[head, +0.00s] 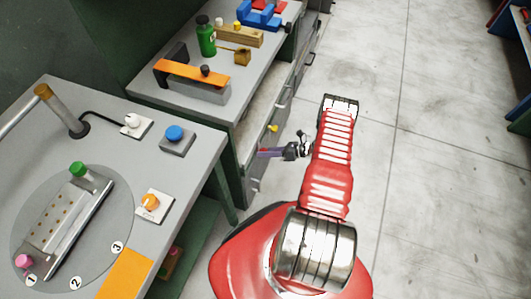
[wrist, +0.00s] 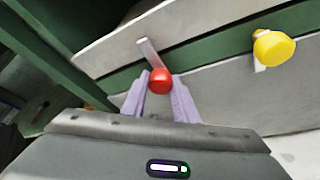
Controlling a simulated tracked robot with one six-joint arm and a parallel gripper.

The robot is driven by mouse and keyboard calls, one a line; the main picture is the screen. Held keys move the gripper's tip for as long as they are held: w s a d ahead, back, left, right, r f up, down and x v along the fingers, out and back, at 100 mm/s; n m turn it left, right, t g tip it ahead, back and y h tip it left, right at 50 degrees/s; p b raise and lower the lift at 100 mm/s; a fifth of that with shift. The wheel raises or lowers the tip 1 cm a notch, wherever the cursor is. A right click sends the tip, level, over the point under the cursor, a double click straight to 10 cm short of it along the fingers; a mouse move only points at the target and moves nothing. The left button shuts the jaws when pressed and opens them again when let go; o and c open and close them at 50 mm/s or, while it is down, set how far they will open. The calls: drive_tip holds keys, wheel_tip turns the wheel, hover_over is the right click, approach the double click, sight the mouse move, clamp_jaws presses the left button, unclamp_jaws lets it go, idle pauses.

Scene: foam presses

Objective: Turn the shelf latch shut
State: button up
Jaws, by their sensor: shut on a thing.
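The latch on the front of the bench shelf is a grey metal lever with a red ball knob (wrist: 160,79) in the wrist view. The lever (wrist: 150,52) runs from the knob up and slightly left across the green gap between two grey panels. My gripper (wrist: 159,88) has its two pale purple fingers on either side of the red knob, closed on it. In the head view my gripper (head: 264,153) reaches left to the bench front. The knob is largely hidden there by the fingers.
A yellow knob (wrist: 273,48) sits right of the latch; it also shows in the head view (head: 272,128). Above is a bench top (head: 220,108) with an orange-topped press (head: 190,73) and a green bottle (head: 206,36). The floor (head: 430,180) on the right is clear.

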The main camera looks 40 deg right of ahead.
drive_tip(key=shift+f, duration=0.1)
drive_tip(key=o, duration=1.1)
drive_tip(key=shift+c, duration=0.2)
drive_tip(key=shift+d, duration=0.15)
drive_tip(key=v, duration=1.3)
drive_tip(key=shift+s+d+r, duration=0.15)
drive_tip(key=shift+s+r, duration=0.05)
drive_tip(key=shift+s, duration=0.05)
